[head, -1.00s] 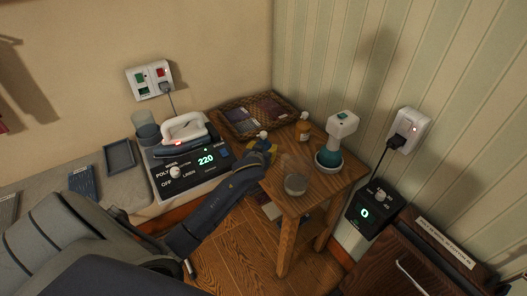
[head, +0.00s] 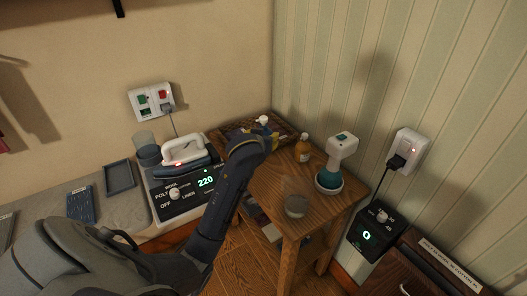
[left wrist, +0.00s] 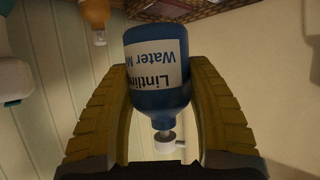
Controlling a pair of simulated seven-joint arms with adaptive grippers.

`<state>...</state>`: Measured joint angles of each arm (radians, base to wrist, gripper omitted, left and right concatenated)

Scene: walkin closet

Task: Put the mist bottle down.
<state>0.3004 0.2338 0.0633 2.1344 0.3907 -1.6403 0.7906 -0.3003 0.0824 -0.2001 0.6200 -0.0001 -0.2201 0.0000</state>
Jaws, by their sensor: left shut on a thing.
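The mist bottle (left wrist: 158,62) is blue with a white label reading "Lintline Water Mi…" and a white spray top. In the left wrist view it sits between the two yellow fingers of my left gripper (left wrist: 158,82), which are shut on it. In the head view my left gripper (head: 268,136) is over the far left part of the wooden side table (head: 267,188), in front of the wicker tray (head: 286,131). There only the bottle's white top (head: 263,119) shows clearly; my gripper and arm hide most of it. I cannot tell whether its base touches anything. My right gripper is not in view.
An amber bottle (head: 302,149), a white and teal handheld device (head: 338,158) in a round holder and a clear glass jar (head: 296,205) stand on the table. An iron (head: 184,152) rests on its control base to the left. The table's middle is bare.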

